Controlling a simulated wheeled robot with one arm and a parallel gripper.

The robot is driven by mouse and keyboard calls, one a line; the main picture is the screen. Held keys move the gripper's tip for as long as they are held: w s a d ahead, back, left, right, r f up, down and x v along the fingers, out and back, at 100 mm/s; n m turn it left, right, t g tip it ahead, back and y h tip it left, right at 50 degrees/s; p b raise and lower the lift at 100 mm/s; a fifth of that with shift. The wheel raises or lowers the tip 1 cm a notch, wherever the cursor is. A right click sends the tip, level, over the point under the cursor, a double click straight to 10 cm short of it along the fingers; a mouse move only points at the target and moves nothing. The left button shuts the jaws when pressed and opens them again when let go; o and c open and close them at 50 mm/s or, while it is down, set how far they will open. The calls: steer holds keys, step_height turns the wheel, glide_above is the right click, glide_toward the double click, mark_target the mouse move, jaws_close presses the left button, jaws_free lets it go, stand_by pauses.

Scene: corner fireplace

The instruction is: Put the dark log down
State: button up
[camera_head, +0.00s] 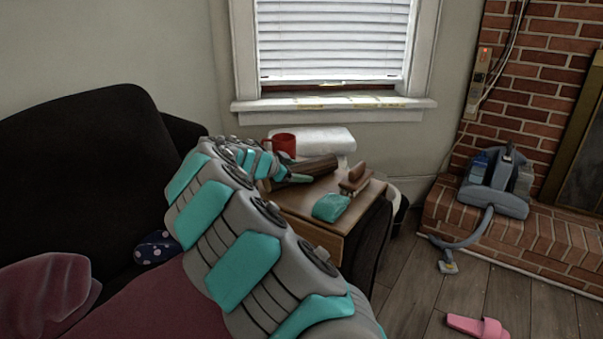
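The dark log (318,166) is a brown, bark-like cylinder over the small wooden table (312,212) by the window. It slants, with its right end higher in the picture. My gripper (304,179) is at the log's left part, and one grey-tipped finger crosses in front of it. The other finger is hidden, so I cannot tell whether the gripper grips the log. The log's left part is partly covered by my gripper. I cannot tell whether its underside touches the tabletop.
On the table are a teal lump (331,207) and a brown block-shaped object (356,179). A red mug (283,145) stands behind, near a white padded item (323,139). A black sofa (90,170) is left. A vacuum (497,182) sits on the brick hearth (545,237) at right.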

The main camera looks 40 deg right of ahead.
jaws_close()
stand_by(0.4)
